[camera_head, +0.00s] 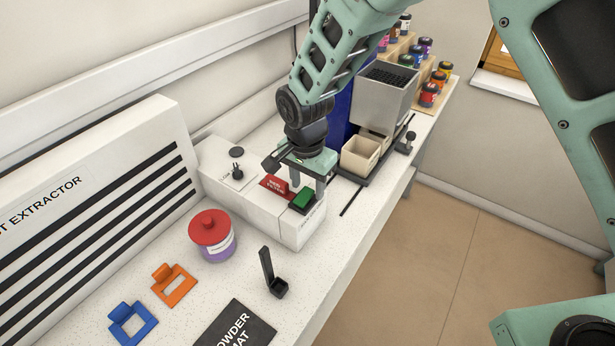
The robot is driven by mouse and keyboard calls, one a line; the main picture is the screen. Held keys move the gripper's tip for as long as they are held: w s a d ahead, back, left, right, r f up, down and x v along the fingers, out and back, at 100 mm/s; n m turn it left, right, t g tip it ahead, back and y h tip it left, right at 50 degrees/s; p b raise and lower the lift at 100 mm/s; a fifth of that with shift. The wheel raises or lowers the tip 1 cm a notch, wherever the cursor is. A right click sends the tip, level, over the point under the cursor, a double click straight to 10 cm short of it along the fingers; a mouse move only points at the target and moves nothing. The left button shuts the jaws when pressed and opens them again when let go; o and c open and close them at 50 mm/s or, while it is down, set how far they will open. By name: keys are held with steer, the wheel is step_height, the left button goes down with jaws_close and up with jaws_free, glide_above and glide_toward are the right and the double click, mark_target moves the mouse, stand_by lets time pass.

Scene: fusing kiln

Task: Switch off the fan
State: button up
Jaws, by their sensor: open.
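A dust extractor (90,205) with dark slots stands against the wall at the left. A white control box (238,201) sits to its right on the bench. The box carries a red labelled piece (274,188), its lettering too small to read surely, and a green button (303,200). A black knob (238,172) is on its top. My gripper (308,188) is open and points down at the box's right end, close to the green button and red piece. I cannot tell whether a finger touches either. The gripper partly hides the box's back right.
A purple jar with a red lid (210,233), a black scoop (272,275), orange (174,284) and blue (131,324) frames and a powder mat (236,328) lie in front. A grey hopper (383,99), a cream bin (361,157) and racked jars stand behind.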

mark_target(306, 193)
step_height(306, 193, up, 17)
steer(key=b, duration=0.4)
steer(key=shift+s+a+r+b, duration=0.2)
steer(key=shift+s+b, duration=0.1)
steer(key=s+d+f+n+b, duration=0.1)
steer(key=s+d+f+n, duration=0.2)
steer(key=s+n, duration=0.2)
steer(key=s+d+f+n+b, duration=0.1)
steer(key=s+d+f+n, duration=0.2)
steer(key=s, duration=0.8)
steer(key=s+d+f+n+b, duration=0.2)
steer(key=s+d+f+n, duration=0.1)
steer(key=s+d+n, duration=0.2)
steer(key=s+n, duration=0.2)
steer(key=s, duration=0.1)
steer(key=shift+d+f+y, duration=0.15)
steer(key=shift+f+y, duration=0.2)
steer(key=shift+y, duration=0.05)
